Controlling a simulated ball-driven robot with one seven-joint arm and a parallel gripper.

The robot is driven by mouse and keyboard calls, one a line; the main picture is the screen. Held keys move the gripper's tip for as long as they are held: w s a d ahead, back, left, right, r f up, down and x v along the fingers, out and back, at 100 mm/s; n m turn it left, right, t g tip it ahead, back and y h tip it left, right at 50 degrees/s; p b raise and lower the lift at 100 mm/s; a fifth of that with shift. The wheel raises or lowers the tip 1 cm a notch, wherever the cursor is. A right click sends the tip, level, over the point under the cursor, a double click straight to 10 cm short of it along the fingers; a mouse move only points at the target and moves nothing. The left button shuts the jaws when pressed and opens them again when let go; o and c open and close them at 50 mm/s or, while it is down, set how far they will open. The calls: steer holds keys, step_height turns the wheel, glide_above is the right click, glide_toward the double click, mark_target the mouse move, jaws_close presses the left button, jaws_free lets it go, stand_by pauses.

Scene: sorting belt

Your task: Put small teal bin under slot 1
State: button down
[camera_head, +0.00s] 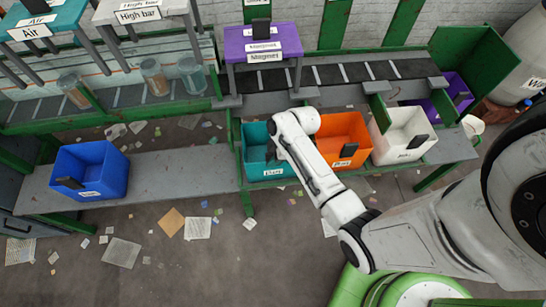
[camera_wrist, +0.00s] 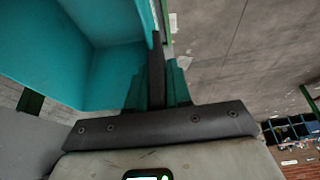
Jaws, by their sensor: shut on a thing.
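The small teal bin (camera_head: 254,141) stands on the lower grey shelf, beside the left side of the orange bin. It has a white label on its front, too small to read surely. My arm covers its right part. In the wrist view the teal bin (camera_wrist: 112,70) fills the upper left, its inside open to view. My gripper (camera_wrist: 157,50) is shut on the bin's wall or grip at its edge. The fingertips are hidden behind my arm in the head view. I cannot tell whether the bin is lifted off the shelf. No slot number is readable.
A blue bin (camera_head: 113,178) stands on the left shelf (camera_head: 178,178), which is bare to its right. Orange (camera_head: 340,129), white (camera_head: 397,147) and purple (camera_head: 461,92) bins stand to the right. A purple magnet unit (camera_head: 262,40) spans the belt (camera_head: 335,76). Litter lies on the floor.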

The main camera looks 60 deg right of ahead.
steer(key=shift+f, duration=0.15)
steer(key=c, duration=1)
jaws_free()
steer(key=shift+c, duration=0.2)
steer(key=v, duration=1.2)
steer(key=s+a+r+m+g+h, duration=0.2)
steer(key=s+a+m, duration=0.6)
steer(key=a, duration=0.6)
steer(key=shift+s+r+h, duration=0.5)
steer(key=shift+s+r, duration=0.2)
steer(key=shift+s, duration=0.45)
steer(key=shift+a, duration=0.15)
